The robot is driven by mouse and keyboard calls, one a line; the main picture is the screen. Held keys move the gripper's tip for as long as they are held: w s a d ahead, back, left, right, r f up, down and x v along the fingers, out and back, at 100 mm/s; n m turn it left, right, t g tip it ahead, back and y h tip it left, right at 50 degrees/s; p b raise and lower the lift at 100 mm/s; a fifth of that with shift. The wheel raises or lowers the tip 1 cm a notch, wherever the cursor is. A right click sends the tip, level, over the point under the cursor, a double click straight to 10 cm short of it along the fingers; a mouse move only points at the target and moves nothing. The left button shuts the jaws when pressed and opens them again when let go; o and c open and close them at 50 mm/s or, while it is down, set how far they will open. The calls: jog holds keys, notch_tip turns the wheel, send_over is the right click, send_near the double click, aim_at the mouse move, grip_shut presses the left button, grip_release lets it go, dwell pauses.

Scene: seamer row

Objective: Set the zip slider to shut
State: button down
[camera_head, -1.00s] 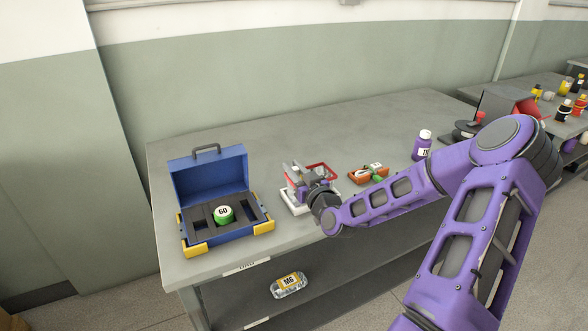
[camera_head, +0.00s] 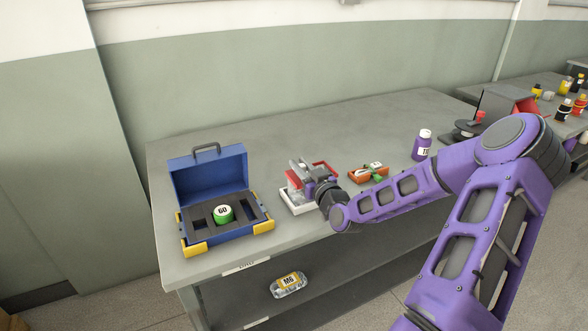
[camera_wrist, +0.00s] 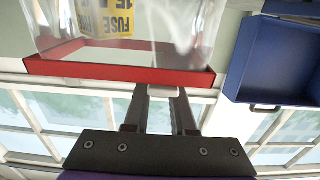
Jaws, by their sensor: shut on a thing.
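A clear bag (camera_wrist: 175,30) with a yellow fuse label (camera_wrist: 107,18) fills the top of the wrist view. A red zip rail (camera_wrist: 95,70) runs along its edge. The pale zip slider (camera_wrist: 163,91) sits on this rail, right of its middle in the wrist view. My gripper (camera_wrist: 162,97) is shut on the slider, one dark finger on each side. In the head view my gripper (camera_head: 305,170) is over a white tray (camera_head: 297,209) and largely hides the bag and slider.
An open blue case (camera_head: 208,170) with a green 60 roll (camera_head: 222,213) stands to the left. An orange tray (camera_head: 366,176) and a purple bottle (camera_head: 422,144) stand to the right. A clear pack labelled M6 (camera_head: 289,285) lies on the lower shelf.

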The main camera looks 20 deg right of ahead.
aim_at(324, 167)
jog(key=d, duration=0.7)
jog(key=shift+w+d+b, duration=0.1)
jog(key=shift+d+b, duration=0.15)
jog(key=shift+b, duration=0.15)
jog(key=c, duration=0.7)
grip_release()
jog(key=s, duration=1.1)
jog(key=s+p, duration=0.1)
jog(key=s, duration=0.5)
jog(key=shift+s+d, duration=0.25)
